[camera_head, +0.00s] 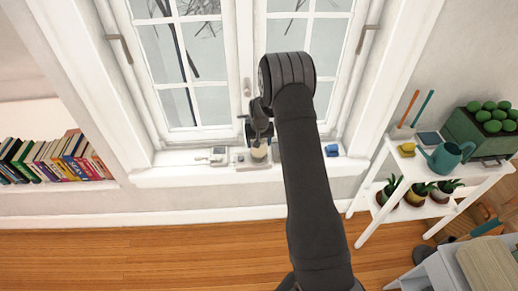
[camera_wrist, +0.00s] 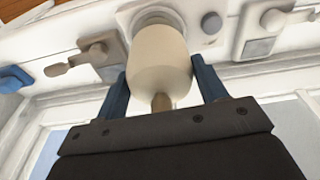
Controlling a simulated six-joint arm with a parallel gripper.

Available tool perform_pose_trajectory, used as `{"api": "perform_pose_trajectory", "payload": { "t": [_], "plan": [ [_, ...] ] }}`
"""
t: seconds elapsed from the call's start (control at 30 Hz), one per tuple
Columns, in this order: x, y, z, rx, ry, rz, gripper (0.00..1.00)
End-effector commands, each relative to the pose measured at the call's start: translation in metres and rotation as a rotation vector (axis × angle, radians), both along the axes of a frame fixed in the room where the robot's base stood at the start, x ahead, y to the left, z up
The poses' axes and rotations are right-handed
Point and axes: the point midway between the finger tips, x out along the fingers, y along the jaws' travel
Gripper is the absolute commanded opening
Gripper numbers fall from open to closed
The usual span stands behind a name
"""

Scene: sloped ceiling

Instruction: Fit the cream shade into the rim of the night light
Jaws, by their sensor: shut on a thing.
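The cream shade (camera_wrist: 158,55) is between the blue fingers of my gripper (camera_wrist: 160,70) in the wrist view, and the gripper is shut on it. A tan stem (camera_wrist: 162,102) sticks out of the shade's near end. The shade's far end is at the grey ring-like rim of the night light (camera_wrist: 138,13), which is on a pale plate with a round grey button. I cannot tell whether the shade is inside the rim or just against it. In the head view the shade (camera_head: 259,151) shows small below my gripper, over the night light (camera_head: 243,163) on the windowsill.
A pale plate with a lever (camera_head: 218,155) is on the sill to the left, and a blue object (camera_head: 332,150) to the right. The window (camera_head: 210,60) stands close behind. A bookshelf (camera_head: 55,158) is at far left, a white plant shelf (camera_head: 440,165) at right.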

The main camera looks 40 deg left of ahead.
Motion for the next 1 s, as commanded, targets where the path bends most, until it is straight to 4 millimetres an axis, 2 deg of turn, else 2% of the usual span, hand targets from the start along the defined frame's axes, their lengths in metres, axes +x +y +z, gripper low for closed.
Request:
{"api": "perform_pose_trajectory", "payload": {
  "t": [0.3, 0.67, 0.7, 0.8, 1.0],
  "plan": [
    [0.0, 0.0, -0.038, 0.001, 0.001, 0.0, 0.42],
    [0.0, 0.0, -0.042, 0.001, 0.001, 0.0, 0.42],
    [0.0, 0.0, -0.043, 0.001, 0.001, 0.0, 0.67],
    [0.0, 0.0, -0.042, 0.001, 0.0, 0.0, 0.87],
    [0.0, 0.0, -0.042, 0.001, 0.0, 0.0, 0.87]
  ]
}}
